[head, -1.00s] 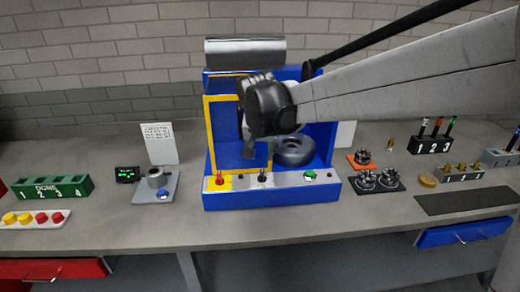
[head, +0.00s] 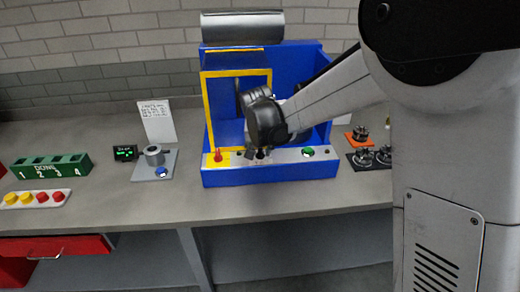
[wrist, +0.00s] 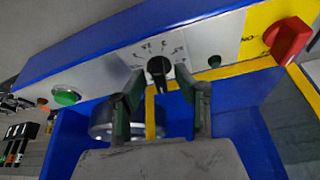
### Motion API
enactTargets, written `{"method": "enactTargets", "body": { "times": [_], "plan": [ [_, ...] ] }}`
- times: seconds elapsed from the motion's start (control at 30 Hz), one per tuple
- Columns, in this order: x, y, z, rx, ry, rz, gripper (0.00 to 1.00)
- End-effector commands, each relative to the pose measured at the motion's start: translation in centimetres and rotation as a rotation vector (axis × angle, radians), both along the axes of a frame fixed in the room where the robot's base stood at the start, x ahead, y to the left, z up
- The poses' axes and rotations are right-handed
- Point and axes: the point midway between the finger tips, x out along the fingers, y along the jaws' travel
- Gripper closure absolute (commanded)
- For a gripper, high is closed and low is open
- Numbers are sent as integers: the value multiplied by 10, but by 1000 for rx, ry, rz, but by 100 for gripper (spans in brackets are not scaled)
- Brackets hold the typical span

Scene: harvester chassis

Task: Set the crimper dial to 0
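The crimper (head: 222,178) is a blue machine with a yellow-framed opening and a pale front control panel. Its dial (wrist: 158,68) is a black knob with a ring of small markings, in the upper middle of the wrist view. The markings are too blurred to read surely, so I cannot tell its setting. My gripper (wrist: 160,76) is open, with one finger on each side of the knob and visible gaps between. In the head view my gripper (head: 258,156) is low at the panel and largely hides the dial.
A red switch (wrist: 287,40) on a yellow patch and a green button (wrist: 67,96) flank the dial on the panel. A grey cup-like fixture (head: 154,156) stands left of the crimper. My arm hides much of the bench's right side.

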Motion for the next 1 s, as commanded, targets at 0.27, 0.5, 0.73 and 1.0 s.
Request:
{"method": "enactTargets", "body": {
  "times": [0.27, 0.5, 0.73, 1.0],
  "plan": [
    [0, 0, 0, 0, 0, 0, 86],
    [0, 0, 0, 0, 0, 0, 100],
    [0, -1, -2, 1, 1, 81, 100],
    [0, -1, 0, 0, 0, 203, 100]
  ]
}}
